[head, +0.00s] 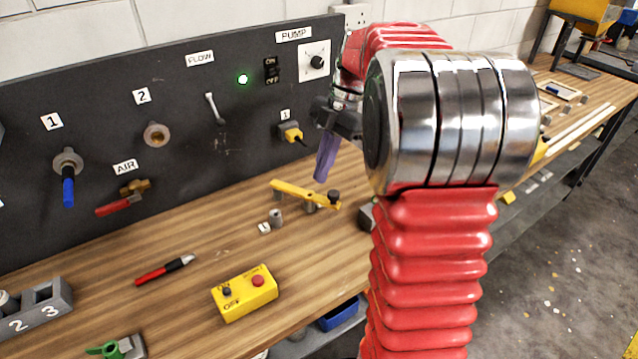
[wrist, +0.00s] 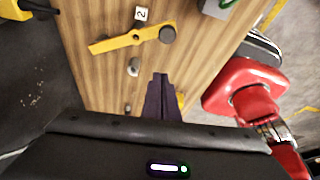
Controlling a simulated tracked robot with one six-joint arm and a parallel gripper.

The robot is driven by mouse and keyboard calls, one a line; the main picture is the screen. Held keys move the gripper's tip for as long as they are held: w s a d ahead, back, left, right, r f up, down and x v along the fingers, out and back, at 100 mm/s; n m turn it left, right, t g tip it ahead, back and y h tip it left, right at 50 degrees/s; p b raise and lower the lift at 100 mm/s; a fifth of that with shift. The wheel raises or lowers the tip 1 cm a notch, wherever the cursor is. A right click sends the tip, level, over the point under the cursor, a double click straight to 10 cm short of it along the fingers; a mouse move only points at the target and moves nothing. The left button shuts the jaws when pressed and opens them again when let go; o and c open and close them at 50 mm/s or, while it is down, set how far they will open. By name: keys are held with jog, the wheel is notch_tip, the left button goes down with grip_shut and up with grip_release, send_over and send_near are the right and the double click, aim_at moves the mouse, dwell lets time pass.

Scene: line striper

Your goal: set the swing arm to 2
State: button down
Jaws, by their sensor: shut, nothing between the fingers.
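The swing arm (head: 296,190) is a flat yellow bar mounted above the bench, with a dark knob at its right end in the head view. It also shows in the wrist view (wrist: 125,41), where the knob (wrist: 168,34) is at the bar's right end. A small white label reading 2 (wrist: 141,13) lies just above the bar there. My gripper (head: 323,175) has purple fingers, shut and empty, pointing down above the bench. In the wrist view the fingers (wrist: 160,78) are below the bar, apart from it. A small metal fitting (wrist: 133,67) lies between them and the bar.
A yellow plug (head: 291,134) sits on the dark panel (head: 240,120) behind.

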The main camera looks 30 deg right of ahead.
jog(key=v, duration=0.3)
jog(key=shift+d+r, duration=0.1)
jog(key=shift+r, duration=0.1)
dwell(0.5)
